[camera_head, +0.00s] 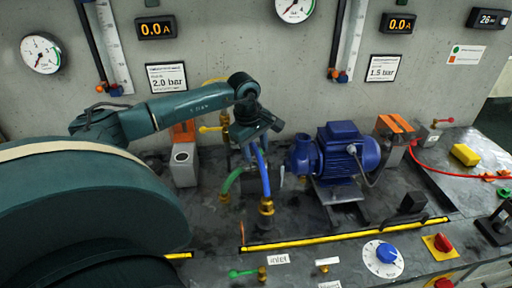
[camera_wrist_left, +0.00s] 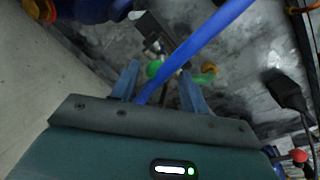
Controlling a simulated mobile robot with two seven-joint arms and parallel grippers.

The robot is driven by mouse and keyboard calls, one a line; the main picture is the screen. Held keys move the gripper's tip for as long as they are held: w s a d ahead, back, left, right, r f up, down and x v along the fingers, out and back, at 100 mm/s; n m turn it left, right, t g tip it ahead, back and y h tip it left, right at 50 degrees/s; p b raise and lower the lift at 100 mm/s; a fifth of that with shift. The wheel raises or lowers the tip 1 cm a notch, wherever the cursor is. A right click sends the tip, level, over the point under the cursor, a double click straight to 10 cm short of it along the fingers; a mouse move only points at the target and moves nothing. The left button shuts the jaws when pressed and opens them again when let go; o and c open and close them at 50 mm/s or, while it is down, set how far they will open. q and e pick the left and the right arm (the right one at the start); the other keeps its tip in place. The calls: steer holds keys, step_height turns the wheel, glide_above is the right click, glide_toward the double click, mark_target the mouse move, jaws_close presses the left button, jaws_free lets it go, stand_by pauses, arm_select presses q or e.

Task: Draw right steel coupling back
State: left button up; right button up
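My left gripper (camera_head: 256,152) hangs down in front of the wall, left of the blue pump. In the left wrist view its fingers (camera_wrist_left: 159,68) stand apart, with the blue hose (camera_wrist_left: 205,38) crossing the gap. In the head view the blue hose (camera_head: 262,172) runs down to a brass coupling (camera_head: 266,207). The green hose (camera_head: 232,180) curves down beside it to a brass end. I cannot clearly pick out the right steel coupling; the gripper and hoses partly cover that area. My right gripper is not in view.
The blue pump (camera_head: 338,152) stands close to the right of the gripper. A yellow strip (camera_head: 345,234) runs along the bench's front, before a panel with a blue knob (camera_head: 387,253). A red hose (camera_head: 432,168) lies at the right. Gauges and rulers hang on the wall.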

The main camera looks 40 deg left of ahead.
arm_select(q)
steer(key=shift+d+r, duration=0.1)
steer(key=shift+r, duration=0.3)
step_height(320, 180, up, 12)
steer(key=s, duration=0.2)
steer(key=shift+s+b, duration=0.2)
steer(key=shift+b, duration=0.15)
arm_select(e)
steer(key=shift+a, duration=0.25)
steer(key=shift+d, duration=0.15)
